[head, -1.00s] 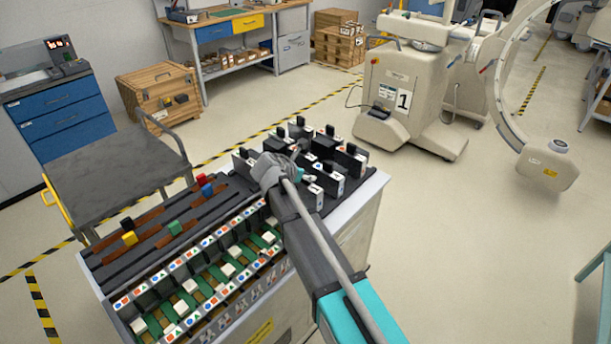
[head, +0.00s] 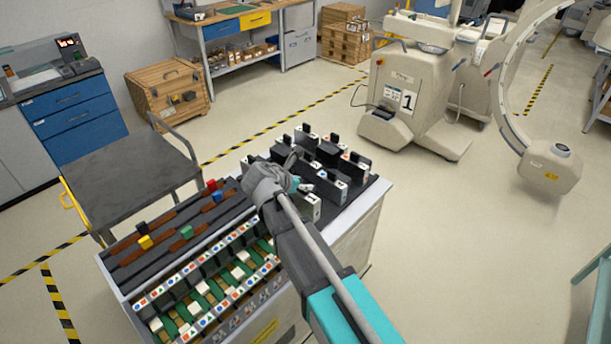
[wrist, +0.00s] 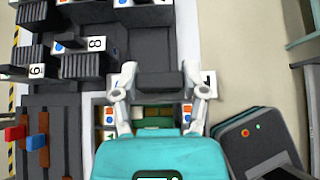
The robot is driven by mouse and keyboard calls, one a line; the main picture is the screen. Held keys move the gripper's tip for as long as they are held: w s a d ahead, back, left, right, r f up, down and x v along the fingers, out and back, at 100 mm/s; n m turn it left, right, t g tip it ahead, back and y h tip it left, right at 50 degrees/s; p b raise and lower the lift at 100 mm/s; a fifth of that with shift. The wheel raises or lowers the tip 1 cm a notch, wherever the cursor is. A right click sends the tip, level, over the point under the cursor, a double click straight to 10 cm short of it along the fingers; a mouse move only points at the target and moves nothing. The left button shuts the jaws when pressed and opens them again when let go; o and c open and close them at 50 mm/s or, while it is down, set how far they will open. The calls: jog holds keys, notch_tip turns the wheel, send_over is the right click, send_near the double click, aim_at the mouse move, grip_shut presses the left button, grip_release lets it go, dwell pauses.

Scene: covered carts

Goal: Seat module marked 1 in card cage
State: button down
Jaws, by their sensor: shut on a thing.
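My gripper (wrist: 160,95) is shut on a dark block-like module (wrist: 158,84) in the wrist view. The module has a white end plate with coloured marks at left and a white numbered plate at right. A finger partly covers that number, so I cannot read it surely. The card cage (head: 205,322) fills the near side of the cart top, with green and white cards between rows of marked strips. Part of the cage (wrist: 152,112) shows below the held module in the wrist view. In the head view my gripper (head: 280,184) hides most of what it holds.
Several dark numbered modules (head: 330,152) stand behind and right of my gripper, including ones marked 8 (wrist: 97,43) and 9 (wrist: 37,70). Red, blue, yellow and green blocks (head: 187,232) lie at left.

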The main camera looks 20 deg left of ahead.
jog(key=shift+s+d+r+p, duration=0.1)
jog(key=shift+s+r+p, duration=0.25)
jog(key=shift+s, duration=0.55)
jog(key=shift+s+r+p, duration=0.3)
jog(key=shift+s+r, duration=0.2)
jog(key=shift+s, duration=0.4)
jog(key=shift+s+d+r+p, duration=0.1)
jog(key=shift+s+r+p, duration=0.25)
jog(key=shift+s, duration=0.55)
jog(key=shift+w, duration=0.1)
